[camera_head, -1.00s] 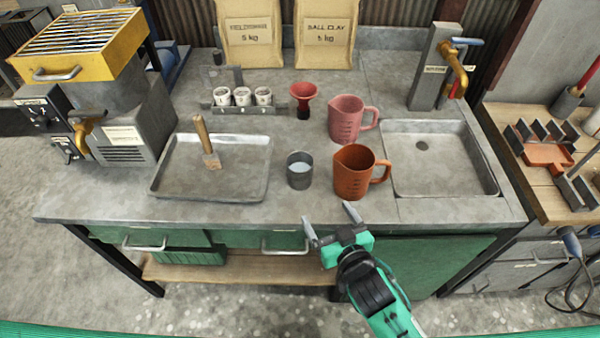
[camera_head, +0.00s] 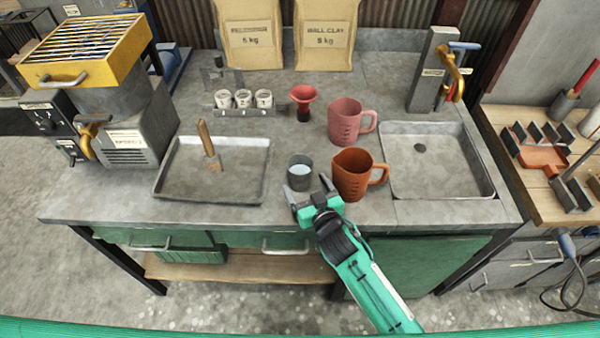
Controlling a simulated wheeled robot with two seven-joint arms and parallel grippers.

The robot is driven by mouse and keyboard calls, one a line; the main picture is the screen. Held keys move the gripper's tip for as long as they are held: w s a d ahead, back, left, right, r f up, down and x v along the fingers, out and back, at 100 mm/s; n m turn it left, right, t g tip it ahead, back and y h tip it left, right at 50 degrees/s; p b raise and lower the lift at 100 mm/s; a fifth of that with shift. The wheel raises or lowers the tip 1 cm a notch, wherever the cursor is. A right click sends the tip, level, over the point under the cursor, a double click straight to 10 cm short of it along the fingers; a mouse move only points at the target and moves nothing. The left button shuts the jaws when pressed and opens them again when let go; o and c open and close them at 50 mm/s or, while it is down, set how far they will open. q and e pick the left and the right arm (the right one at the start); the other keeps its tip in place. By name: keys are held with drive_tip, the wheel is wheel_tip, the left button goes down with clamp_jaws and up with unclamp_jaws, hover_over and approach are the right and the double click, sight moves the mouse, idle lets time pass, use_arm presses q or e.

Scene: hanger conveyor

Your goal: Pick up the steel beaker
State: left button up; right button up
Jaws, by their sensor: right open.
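The steel beaker (camera_head: 300,171) is a small grey metal cup with pale liquid in it. It stands upright on the grey worktop, between the metal tray and the orange jug. My right gripper (camera_head: 307,189) is open, at the near side of the beaker. Its fingers point toward the beaker and overlap its lower edge in the picture; I cannot tell whether they touch it. My left gripper is not in view.
The orange jug (camera_head: 352,174) stands close to the right of my right gripper. A pink jug (camera_head: 346,122) and a red funnel (camera_head: 303,98) stand behind. A metal tray (camera_head: 176,194) holding a brush (camera_head: 209,146) lies left. The sink (camera_head: 438,193) is at right.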

drive_tip(key=shift+x, duration=1.2)
drive_tip(key=c, duration=1.2)
drive_tip(key=shift+r, duration=0.1)
